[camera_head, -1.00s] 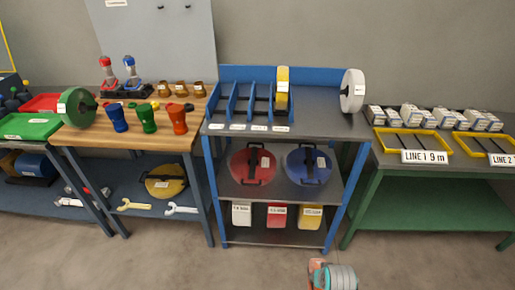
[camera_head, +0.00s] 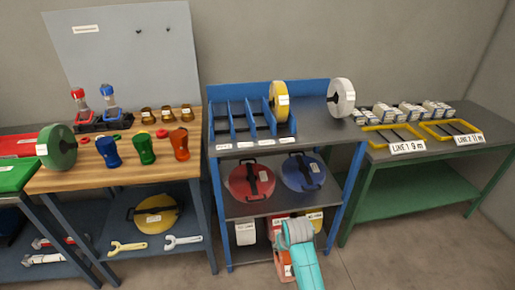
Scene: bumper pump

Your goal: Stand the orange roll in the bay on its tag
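No roll in view is clearly orange. The bays (camera_head: 231,116) are slots between blue upright dividers on the top shelf of a blue rack, with white tags (camera_head: 245,144) along the front edge, too small to read. A yellow roll (camera_head: 279,98) with a white label stands on edge at the right end of the dividers. My teal and grey arm (camera_head: 303,264) rises in front of the rack's lower shelves, with an orange-pink part (camera_head: 282,264) beside it; I cannot tell what that part is. My gripper's fingers cannot be made out.
A white roll (camera_head: 341,97) stands at the rack top's right end. A green roll (camera_head: 58,147) and several cups stand on the wooden bench (camera_head: 85,177) at left. The green table (camera_head: 440,150) at right holds yellow trays. The rack top's middle right is bare.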

